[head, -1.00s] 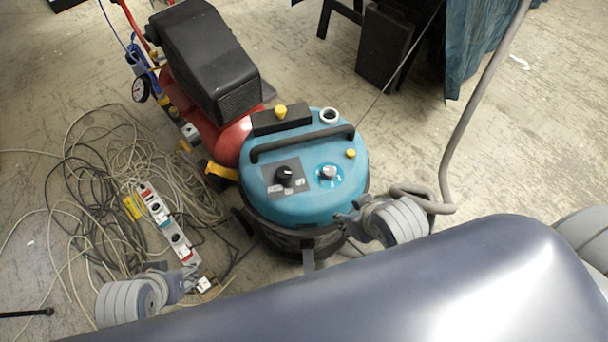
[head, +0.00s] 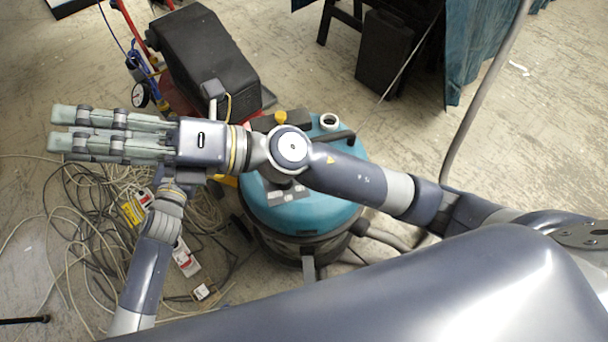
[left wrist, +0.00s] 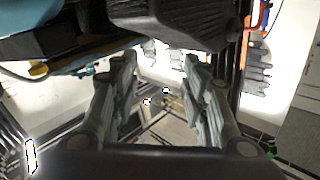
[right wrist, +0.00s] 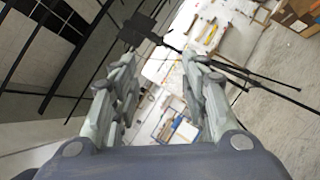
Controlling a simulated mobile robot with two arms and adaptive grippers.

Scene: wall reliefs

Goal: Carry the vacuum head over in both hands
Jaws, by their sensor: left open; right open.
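The vacuum head (head: 305,218) is a round teal lid with a black carrying handle, seated on its dark drum on the floor. My right arm crosses in front of it in the head view and hides much of its top. My right gripper (head: 55,128) is open and empty, pointing left, well past the lid. My left arm comes up from the lower left, and its gripper is mostly hidden behind the right one. In the left wrist view the left gripper (left wrist: 160,60) is open with nothing between its fingers. The right wrist view shows the right gripper (right wrist: 158,60) open and empty.
A black box on a red machine (head: 205,60) stands behind the vacuum. Tangled cables (head: 75,210) and a power strip (head: 186,258) lie on the floor at left. A grey hose (head: 490,85) rises at right. A dark panel (head: 385,50) stands at the back.

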